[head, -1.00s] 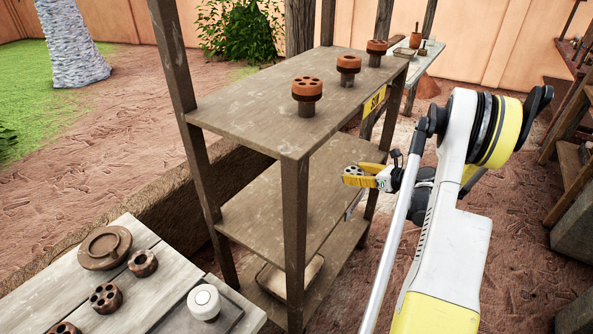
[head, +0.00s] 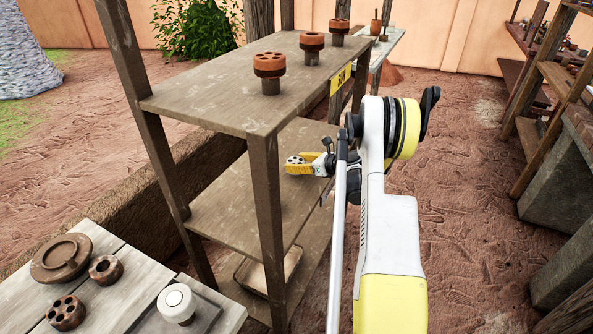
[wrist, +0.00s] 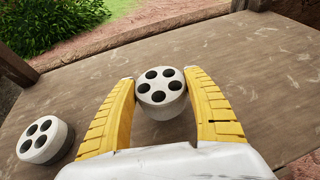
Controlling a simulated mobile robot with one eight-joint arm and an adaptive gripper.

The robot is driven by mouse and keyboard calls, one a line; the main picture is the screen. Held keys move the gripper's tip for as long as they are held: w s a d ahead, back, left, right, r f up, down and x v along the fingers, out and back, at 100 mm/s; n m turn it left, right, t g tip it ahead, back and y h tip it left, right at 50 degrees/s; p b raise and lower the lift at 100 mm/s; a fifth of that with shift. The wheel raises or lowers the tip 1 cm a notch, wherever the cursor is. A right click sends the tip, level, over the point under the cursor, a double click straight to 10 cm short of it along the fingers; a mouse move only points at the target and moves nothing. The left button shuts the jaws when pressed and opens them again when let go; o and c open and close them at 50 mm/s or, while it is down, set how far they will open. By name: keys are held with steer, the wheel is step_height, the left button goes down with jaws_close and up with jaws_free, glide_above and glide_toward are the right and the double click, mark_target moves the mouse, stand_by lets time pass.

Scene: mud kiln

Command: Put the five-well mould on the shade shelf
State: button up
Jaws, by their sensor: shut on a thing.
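The five-well mould (wrist: 160,90) is a pale round block with five dark holes in its top. It sits between the yellow fingers of my gripper (wrist: 163,98), which is shut on it. In the head view my gripper (head: 303,163) is over the middle board (head: 235,195) of the rack, below the top board (head: 215,95), and a small bit of the mould (head: 294,160) shows at its tips. The middle board looks like the shade shelf. I cannot tell whether the mould touches it. A pale mould with four holes (wrist: 45,138) stands to the left in the wrist view.
Several terracotta moulds (head: 270,65) stand on the top board, which carries a yellow label (head: 341,78) apparently reading SUN. A front post (head: 268,230) stands left of my gripper. A table (head: 120,290) with brown pieces is at lower left. Much of the middle board is bare.

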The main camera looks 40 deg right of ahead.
step_height(320, 180, down, 2)
steer(key=shift+f+b, duration=0.2)
steer(key=shift+b, duration=0.15)
steer(key=shift+r, duration=0.2)
steer(key=o, duration=1.1)
steer(key=shift+f, duration=0.2)
steer(key=shift+r, duration=0.2)
steer(key=p+v, duration=0.4)
steer(key=v, duration=0.7)
steer(key=shift+r, duration=0.15)
steer(key=shift+s+d, duration=0.15)
steer(key=shift+s, duration=0.3)
